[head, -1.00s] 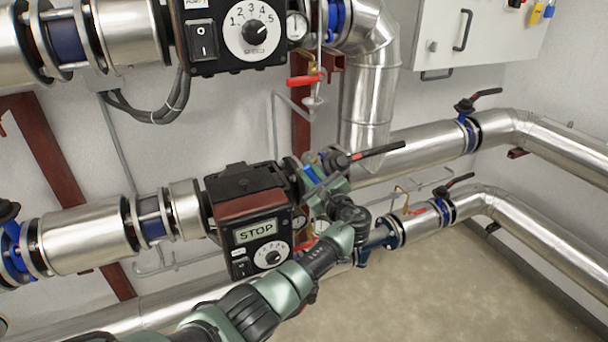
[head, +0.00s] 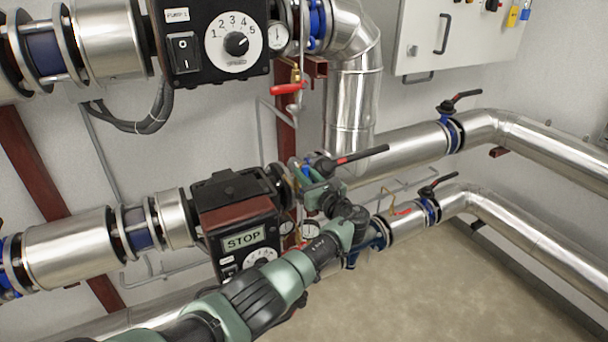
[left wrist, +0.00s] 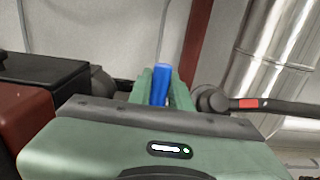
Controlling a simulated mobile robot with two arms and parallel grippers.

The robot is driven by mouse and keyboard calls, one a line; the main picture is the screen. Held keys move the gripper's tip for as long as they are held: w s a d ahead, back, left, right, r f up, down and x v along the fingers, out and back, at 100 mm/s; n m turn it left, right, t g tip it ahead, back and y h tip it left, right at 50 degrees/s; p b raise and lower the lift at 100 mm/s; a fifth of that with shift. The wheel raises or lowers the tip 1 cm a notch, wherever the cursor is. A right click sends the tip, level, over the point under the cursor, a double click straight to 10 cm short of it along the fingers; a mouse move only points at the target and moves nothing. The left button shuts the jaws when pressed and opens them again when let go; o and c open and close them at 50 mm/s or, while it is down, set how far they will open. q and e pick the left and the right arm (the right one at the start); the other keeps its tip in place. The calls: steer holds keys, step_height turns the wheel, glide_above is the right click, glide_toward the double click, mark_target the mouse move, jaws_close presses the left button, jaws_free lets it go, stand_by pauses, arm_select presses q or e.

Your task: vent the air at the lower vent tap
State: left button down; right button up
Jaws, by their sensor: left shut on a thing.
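My left gripper (head: 312,178) is at the pipe just right of the lower pump (head: 238,225), whose display reads STOP. In the left wrist view its two green fingers (left wrist: 160,82) are shut on a blue handle (left wrist: 160,88) that sticks up between them. This looks like the lower vent tap's handle; in the head view a little blue (head: 305,172) shows at the fingers. The tap's body and outlet are hidden behind my gripper and wrist. My right gripper is not in view.
A black valve lever with a red band (head: 360,155) lies close right of my left gripper, also in the left wrist view (left wrist: 270,105). Above is a red-levered tap (head: 288,88) beside pump 1 (head: 210,45). Pipes run right; the floor (head: 430,270) is clear.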

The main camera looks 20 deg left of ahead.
arm_select(q)
steer(key=shift+f, duration=0.1)
steer(key=c, duration=1.3)
jaws_free()
steer(key=shift+d, duration=0.15)
steer(key=v, duration=0.7)
steer(key=shift+s+d+b, duration=0.2)
steer(key=shift+s+b, duration=0.05)
steer(key=shift+b, duration=0.1)
steer(key=shift+f, duration=0.1)
